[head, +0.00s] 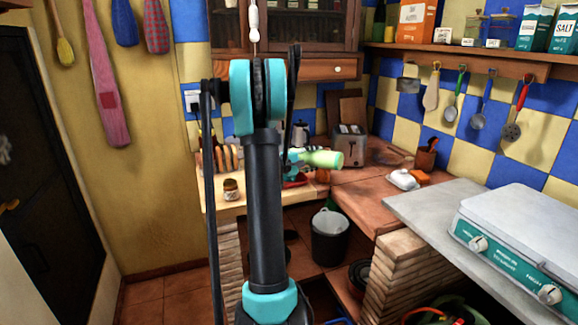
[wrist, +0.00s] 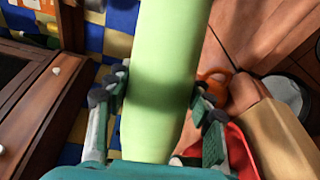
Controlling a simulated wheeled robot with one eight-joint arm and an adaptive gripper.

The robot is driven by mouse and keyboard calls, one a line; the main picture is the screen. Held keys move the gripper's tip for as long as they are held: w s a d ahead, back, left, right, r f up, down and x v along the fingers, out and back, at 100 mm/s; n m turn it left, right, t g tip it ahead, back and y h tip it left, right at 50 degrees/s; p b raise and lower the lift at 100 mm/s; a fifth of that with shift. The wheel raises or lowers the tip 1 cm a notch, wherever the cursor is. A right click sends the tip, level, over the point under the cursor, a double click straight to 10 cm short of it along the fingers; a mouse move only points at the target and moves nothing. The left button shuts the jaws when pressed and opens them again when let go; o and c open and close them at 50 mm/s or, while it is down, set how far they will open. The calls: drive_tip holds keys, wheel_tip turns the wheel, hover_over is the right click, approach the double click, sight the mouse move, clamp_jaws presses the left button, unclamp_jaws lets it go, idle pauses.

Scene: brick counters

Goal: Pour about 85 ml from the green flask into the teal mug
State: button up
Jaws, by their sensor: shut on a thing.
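The green flask (head: 322,158) is pale green and lies nearly level in the head view, its visible end to the right. It fills the middle of the wrist view (wrist: 163,60). My gripper (wrist: 160,95) is shut on it, with one finger on each side. In the head view my arm hides most of the gripper. I cannot make out the teal mug for sure in either view; my arm and the flask cover part of the counter. Whether liquid is leaving the flask cannot be seen.
A wooden counter holds a small jar (head: 231,190), bread slices and a red thing (head: 293,183). An orange thing (wrist: 214,78) is beside the flask in the wrist view. A toaster (head: 349,143) stands behind; a dark bin (head: 330,237) is below.

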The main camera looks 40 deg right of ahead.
wheel_tip(320, 180, down, 2)
drive_tip(key=m+t+y, duration=0.1)
drive_tip(key=m, duration=0.2)
drive_tip(key=m+t+y, duration=0.1)
drive_tip(key=m+y, duration=0.1)
drive_tip(key=m, duration=0.1)
drive_tip(key=shift+s+f+m, duration=0.1)
drive_tip(key=shift+s+m, duration=0.05)
drive_tip(key=shift+m, duration=0.15)
drive_tip(key=r+m, duration=0.1)
drive_tip(key=w+r+t+y, duration=0.1)
drive_tip(key=shift+a+r+m+t, duration=0.2)
drive_tip(key=shift+r+m+t, duration=0.1)
drive_tip(key=shift+r+m, duration=0.1)
drive_tip(key=shift+s+d+r+m+t+y, duration=0.2)
drive_tip(key=shift+r+m+t+y, duration=0.15)
drive_tip(key=shift+m+t, duration=0.45)
drive_tip(key=shift+a+r+m, duration=0.1)
drive_tip(key=shift+r+m, duration=0.15)
drive_tip(key=shift+m, duration=0.35)
drive_tip(key=shift+r+m+t, duration=0.3)
drive_tip(key=shift+r, duration=0.1)
drive_tip(key=shift+w+r+m+y, duration=0.1)
drive_tip(key=shift+m+y, duration=0.15)
drive_tip(key=shift+m, duration=0.05)
drive_tip(key=shift+w+m+t, duration=0.15)
drive_tip(key=shift+m+t, duration=0.35)
drive_tip(key=shift+t, duration=0.1)
